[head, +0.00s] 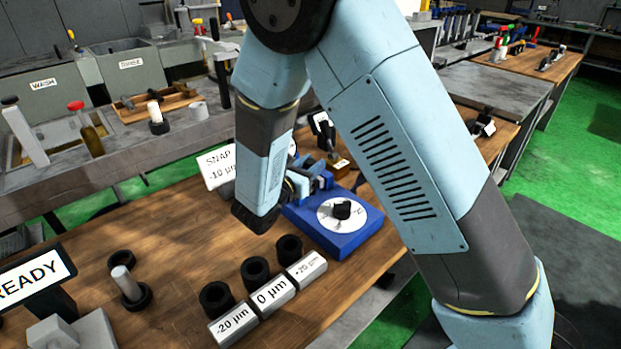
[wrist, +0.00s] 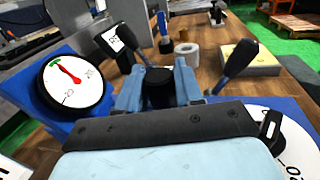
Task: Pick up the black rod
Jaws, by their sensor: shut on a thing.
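In the wrist view, my gripper (wrist: 158,80) has its two light blue fingers closed on the sides of a short, dark cylindrical piece, the black rod (wrist: 158,92). The rod's dark top shows between the fingers. Its lower part is hidden, so I cannot tell whether it is clear of what is below. In the head view, my wrist hangs over the wooden bench beside the blue base (head: 330,235) with a white dial, and hides most of the fingers and the rod.
Black rings (head: 255,270) stand behind labelled white blocks (head: 272,296) at the bench front. A READY sign (head: 35,275) is at left. A round gauge (wrist: 72,82) and a black-knobbed lever (wrist: 237,66) flank my gripper. A grey ring (wrist: 187,53) stands beyond.

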